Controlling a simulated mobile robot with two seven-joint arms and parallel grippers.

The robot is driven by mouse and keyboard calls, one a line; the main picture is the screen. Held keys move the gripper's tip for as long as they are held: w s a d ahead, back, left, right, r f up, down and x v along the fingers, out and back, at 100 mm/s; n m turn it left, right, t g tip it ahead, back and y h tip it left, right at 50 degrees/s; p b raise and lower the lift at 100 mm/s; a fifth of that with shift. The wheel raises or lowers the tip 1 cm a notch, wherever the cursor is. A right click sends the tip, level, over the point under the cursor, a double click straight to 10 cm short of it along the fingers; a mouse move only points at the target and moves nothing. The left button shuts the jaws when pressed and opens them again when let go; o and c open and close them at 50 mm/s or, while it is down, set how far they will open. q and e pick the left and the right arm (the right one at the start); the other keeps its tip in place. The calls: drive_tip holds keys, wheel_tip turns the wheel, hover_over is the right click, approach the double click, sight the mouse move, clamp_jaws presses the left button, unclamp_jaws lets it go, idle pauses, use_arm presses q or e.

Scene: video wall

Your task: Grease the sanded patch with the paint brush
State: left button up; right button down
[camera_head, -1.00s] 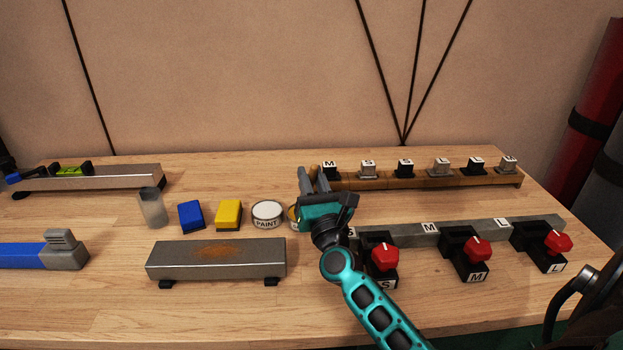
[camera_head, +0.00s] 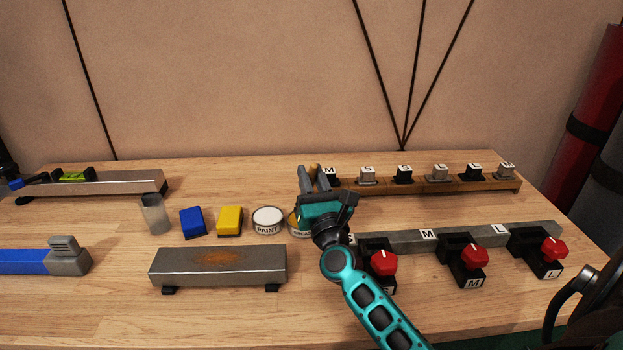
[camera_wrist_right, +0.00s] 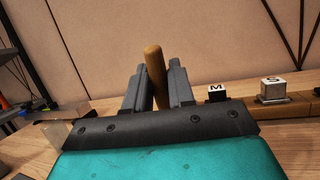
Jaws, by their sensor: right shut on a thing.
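The metal bar (camera_head: 170,270) on the table's near left has an orange-brown patch (camera_head: 216,258) on its top. My right gripper (camera_head: 315,180) is beyond the bar and to its right, shut on a wooden handle, which stands upright between the fingers in the right wrist view (camera_wrist_right: 154,72). It appears to be the paint brush; its bristles are hidden. The grease can (camera_head: 296,222) is just left of my right gripper and partly hidden by it. My left gripper is not in view.
The paint can (camera_head: 267,220), a yellow block (camera_head: 230,220), a blue block (camera_head: 193,222) and a grey cup (camera_head: 154,214) stand behind the bar. A wooden rack (camera_head: 420,184) of lettered pieces is at the back right. Red-knobbed fixtures (camera_head: 473,258) line the front right.

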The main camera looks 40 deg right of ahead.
sight(312, 165)
drive_tip(key=shift+r+p, duration=1.7)
drive_tip(key=shift+r, duration=0.7)
drive_tip(key=shift+a, duration=0.1)
